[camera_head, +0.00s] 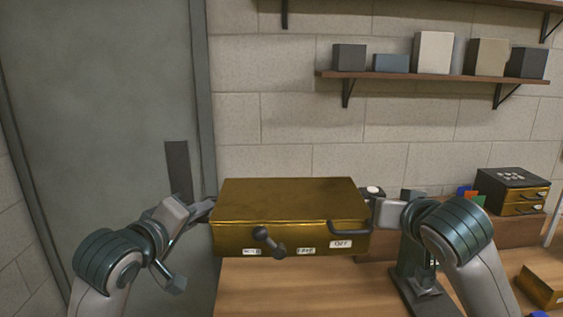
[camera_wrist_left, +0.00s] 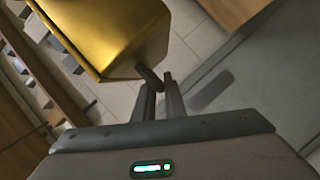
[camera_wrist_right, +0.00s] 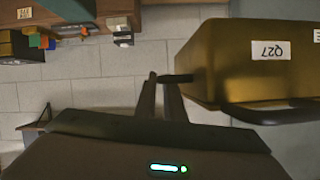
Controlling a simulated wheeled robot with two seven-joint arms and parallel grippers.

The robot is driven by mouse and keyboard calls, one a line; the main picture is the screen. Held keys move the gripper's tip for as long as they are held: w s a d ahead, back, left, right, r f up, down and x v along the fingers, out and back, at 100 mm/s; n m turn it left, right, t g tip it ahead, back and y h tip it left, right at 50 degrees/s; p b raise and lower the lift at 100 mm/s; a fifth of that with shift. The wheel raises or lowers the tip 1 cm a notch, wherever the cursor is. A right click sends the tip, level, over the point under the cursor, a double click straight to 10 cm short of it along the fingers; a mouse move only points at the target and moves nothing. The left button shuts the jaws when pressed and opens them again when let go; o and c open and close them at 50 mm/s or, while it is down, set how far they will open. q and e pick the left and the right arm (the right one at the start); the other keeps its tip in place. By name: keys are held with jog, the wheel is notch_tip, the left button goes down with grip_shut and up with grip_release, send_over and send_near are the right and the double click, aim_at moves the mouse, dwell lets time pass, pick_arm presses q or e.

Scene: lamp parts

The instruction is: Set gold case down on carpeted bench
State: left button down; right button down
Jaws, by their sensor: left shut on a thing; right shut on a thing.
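The gold case (camera_head: 290,197) is a brass box with a dark crank-like part, a dark handle and white labels on its front. It is held roughly level above the wooden tabletop. My left gripper (camera_head: 207,210) is shut on a dark handle at its left side; the left wrist view shows the fingers (camera_wrist_left: 160,88) closed there beside the case (camera_wrist_left: 110,35). My right gripper (camera_head: 376,207) is shut on a dark handle at the right side, seen with its fingers (camera_wrist_right: 164,80) by the case (camera_wrist_right: 255,60). I see no carpet on any bench; the case hides part of the surface below.
The wooden tabletop (camera_head: 260,285) lies below, bare at the front. A dark stand (camera_head: 418,290) stands near my right arm. A shelf (camera_head: 430,76) with several boxes hangs above.

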pick_arm(q)
jog(key=shift+s+d+r, duration=0.1)
jog(key=shift+r, duration=0.05)
pick_arm(e)
jog(key=shift+s+r, duration=0.1)
jog(key=shift+r, duration=0.05)
